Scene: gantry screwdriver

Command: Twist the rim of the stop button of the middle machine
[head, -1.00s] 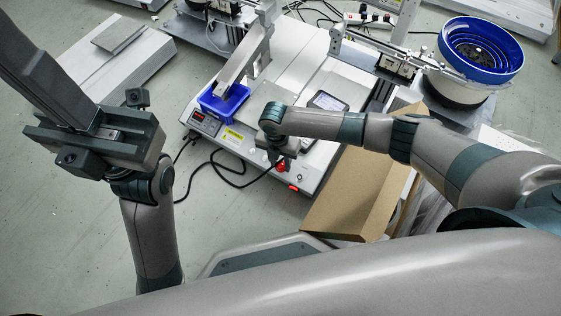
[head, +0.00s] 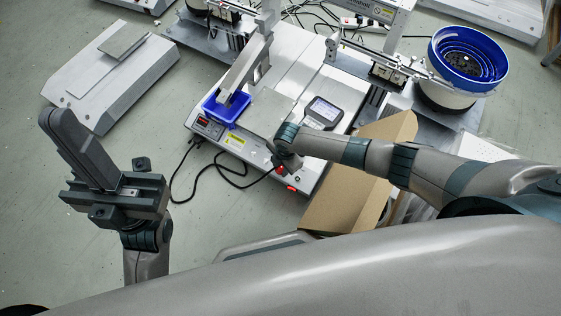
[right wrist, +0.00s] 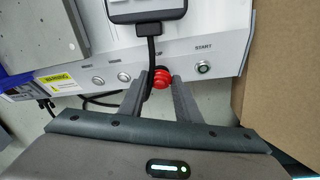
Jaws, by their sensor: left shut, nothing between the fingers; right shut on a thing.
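The middle machine (head: 262,100) is a white gantry unit with a front panel. Its red stop button (right wrist: 162,79) sits on that panel in the right wrist view, left of the green-ringed START button (right wrist: 203,67). My right gripper (right wrist: 161,84) has its two fingers on either side of the stop button and is shut on it. In the head view the stop button (head: 280,171) shows just below my right gripper (head: 284,166). My left gripper (head: 70,150) is shut and empty, held up over the floor at the left, away from the machine.
A cardboard box (head: 345,197) stands close to the right of the machine, near my right arm. A blue bin (head: 226,104) sits on the machine's left side. A handheld display (head: 324,112) lies on top. A black cable (head: 212,165) loops on the floor in front.

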